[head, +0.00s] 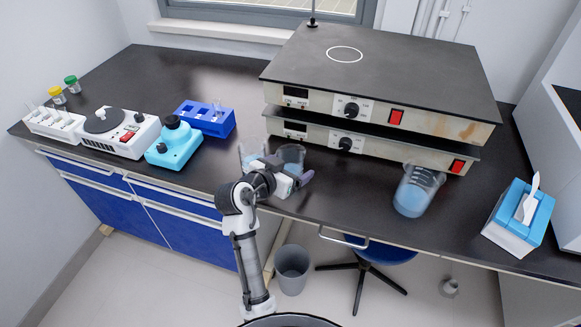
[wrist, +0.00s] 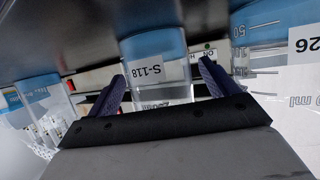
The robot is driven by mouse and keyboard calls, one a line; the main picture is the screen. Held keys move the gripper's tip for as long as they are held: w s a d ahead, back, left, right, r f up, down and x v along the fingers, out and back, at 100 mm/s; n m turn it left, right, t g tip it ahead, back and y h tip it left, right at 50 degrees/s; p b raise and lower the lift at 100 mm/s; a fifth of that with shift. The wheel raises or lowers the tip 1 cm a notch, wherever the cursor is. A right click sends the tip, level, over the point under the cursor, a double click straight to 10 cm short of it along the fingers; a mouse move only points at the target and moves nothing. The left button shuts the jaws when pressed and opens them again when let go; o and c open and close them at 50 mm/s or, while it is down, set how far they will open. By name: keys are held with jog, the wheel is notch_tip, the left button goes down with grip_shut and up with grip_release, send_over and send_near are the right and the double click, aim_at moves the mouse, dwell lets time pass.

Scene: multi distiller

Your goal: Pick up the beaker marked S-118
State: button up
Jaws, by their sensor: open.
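The beaker marked S-118 (wrist: 158,48) is in the middle of the wrist view, clear with blue liquid, its label upside down in this picture. My gripper (wrist: 162,76) is open, one dark finger on each side of that beaker in the picture. I cannot tell whether the fingers touch it. In the head view my gripper (head: 291,170) is at the bench's front edge, by a small beaker (head: 292,153) that appears to be S-118 and is partly hidden; its label is not readable there.
Another small beaker (head: 249,150) stands close to the left, and a larger beaker with blue liquid (head: 415,192) to the right. Two stacked hot plates (head: 375,85) are behind. A blue tube rack (head: 205,120) and a tissue box (head: 520,218) are further out.

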jog(key=shift+c, duration=0.4)
jog(key=c, duration=1.1)
jog(key=shift+r, duration=0.25)
notch_tip(320, 180, up, 20)
jog(key=b, duration=0.1)
jog(key=shift+f, duration=0.25)
